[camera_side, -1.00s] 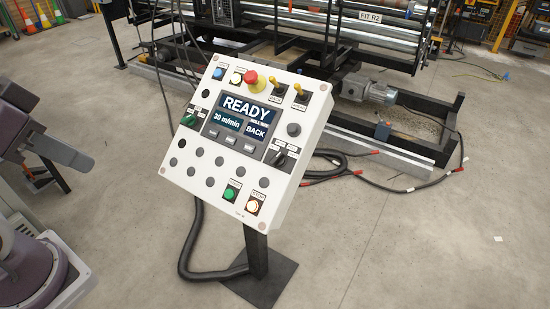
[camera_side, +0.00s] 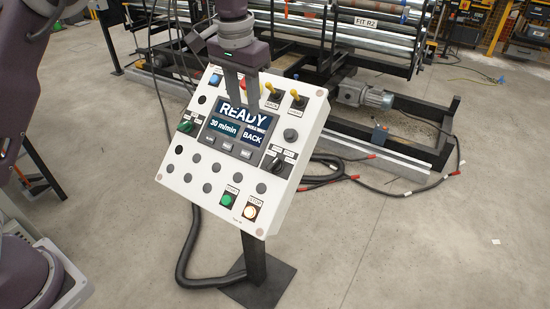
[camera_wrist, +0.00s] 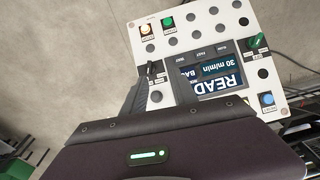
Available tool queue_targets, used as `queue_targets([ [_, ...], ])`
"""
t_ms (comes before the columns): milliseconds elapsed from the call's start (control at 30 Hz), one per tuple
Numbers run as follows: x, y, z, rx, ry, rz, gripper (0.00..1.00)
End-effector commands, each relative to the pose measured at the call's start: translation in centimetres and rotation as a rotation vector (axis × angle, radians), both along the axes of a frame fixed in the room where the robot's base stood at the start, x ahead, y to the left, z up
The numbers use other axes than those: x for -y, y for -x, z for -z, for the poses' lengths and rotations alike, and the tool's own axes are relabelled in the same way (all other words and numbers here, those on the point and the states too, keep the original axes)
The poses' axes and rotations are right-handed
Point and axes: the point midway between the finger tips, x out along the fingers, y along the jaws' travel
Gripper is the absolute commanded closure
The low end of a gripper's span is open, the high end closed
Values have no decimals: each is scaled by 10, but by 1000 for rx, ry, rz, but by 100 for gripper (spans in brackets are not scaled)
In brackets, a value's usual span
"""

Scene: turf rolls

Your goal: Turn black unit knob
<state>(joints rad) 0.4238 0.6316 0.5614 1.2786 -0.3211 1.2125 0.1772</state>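The black knob (camera_side: 278,163) sits on the right side of a white, tilted control panel (camera_side: 170,180), with a small label plate around it. It also shows in the wrist view (camera_wrist: 153,68), left of the display. My gripper (camera_side: 243,104) is over the panel's upper part, in front of the display, up and left of the black knob and apart from it. Its two dark fingers are spread with nothing visible between them. A green knob (camera_side: 187,126) is on the panel's left side; it shows at right in the wrist view (camera_wrist: 257,41).
The display (camera_side: 222,126) reads READY, 30 m/min and BACK. Yellow-tipped toggle switches (camera_side: 299,98) stand at the panel's top right. Green (camera_side: 227,200) and lit white (camera_side: 251,212) buttons are at the bottom. A roller machine (camera_side: 345,35) stands behind. The floor at right is clear.

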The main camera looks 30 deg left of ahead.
Motion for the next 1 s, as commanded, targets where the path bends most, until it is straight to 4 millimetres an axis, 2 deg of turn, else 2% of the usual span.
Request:
queue_targets([
  [33, 14, -17, 29, -24, -55, 44, 65],
  [100, 31, -33, 61, -44, -118, 104, 65],
  [233, 53, -45, 101, -68, -192, 189, 65],
  [367, 58, -47, 118, -77, -212, 212, 65],
  [600, 47, -49, 162, -78, -211, 211, 65],
  [700, 45, -50, 174, -76, -209, 210, 65],
  [1000, 44, -51, 180, -73, -208, 210, 65],
])
